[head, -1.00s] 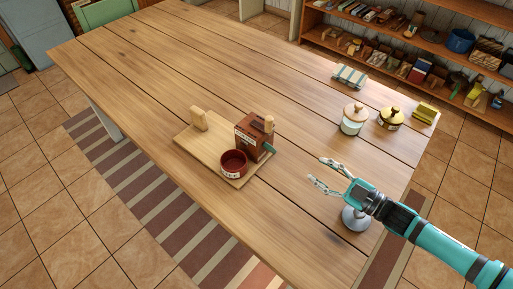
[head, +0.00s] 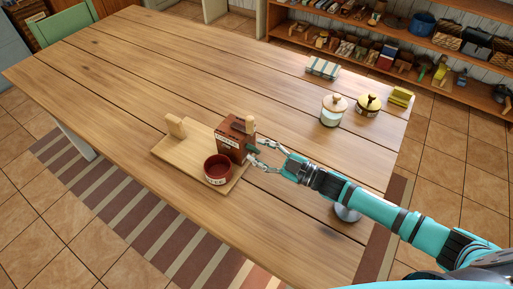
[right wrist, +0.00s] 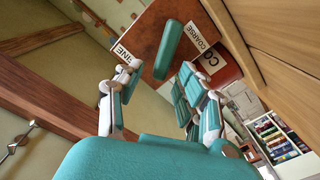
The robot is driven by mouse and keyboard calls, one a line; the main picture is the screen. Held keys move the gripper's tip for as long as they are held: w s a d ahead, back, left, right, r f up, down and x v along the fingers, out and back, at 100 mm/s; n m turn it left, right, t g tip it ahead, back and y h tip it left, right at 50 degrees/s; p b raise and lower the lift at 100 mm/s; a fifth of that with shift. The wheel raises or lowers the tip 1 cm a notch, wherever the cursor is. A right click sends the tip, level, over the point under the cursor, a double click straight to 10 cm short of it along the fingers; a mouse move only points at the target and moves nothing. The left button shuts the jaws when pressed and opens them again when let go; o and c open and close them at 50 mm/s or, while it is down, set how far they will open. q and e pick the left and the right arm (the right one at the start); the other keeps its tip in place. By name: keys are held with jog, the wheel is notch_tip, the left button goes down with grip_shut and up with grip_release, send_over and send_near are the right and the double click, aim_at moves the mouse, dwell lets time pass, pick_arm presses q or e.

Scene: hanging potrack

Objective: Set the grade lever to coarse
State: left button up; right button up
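The brown grinder box (head: 230,132) stands on a wooden board (head: 178,160) on the table. Its teal grade lever (head: 252,149) sticks out on the side facing my right gripper. In the right wrist view the lever (right wrist: 168,50) sits between the FINE label (right wrist: 121,50) and the COARSE label (right wrist: 197,46). My right gripper (head: 258,154) is open at the lever. In the right wrist view its fingers (right wrist: 157,78) are spread on either side of the lever, with gaps visible. Contact cannot be told. My left gripper is not in view.
A dark red cup (head: 217,171) stands in front of the box, and a wooden post (head: 176,126) rises from the board. Two lidded jars (head: 333,109) (head: 368,105) and a striped bundle (head: 322,67) are further back. The table's left half is clear.

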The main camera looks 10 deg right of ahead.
jog(key=shift+w+a, duration=0.5)
jog(key=shift+a, duration=0.05)
grip_shut()
jog(key=shift+f, duration=0.1)
jog(key=n, duration=0.1)
jog(key=n+b, duration=0.1)
jog(key=shift+s+a+f+n, duration=0.35)
jog(key=shift+n, duration=0.05)
jog(key=shift+s+a+f+n+b, duration=0.15)
jog(key=shift+f+n+b, duration=0.15)
jog(key=shift+n, duration=0.55)
jog(key=shift+s+a+f+n+b, duration=0.15)
jog(key=shift+n+b, duration=0.2)
jog(key=shift+n, duration=0.5)
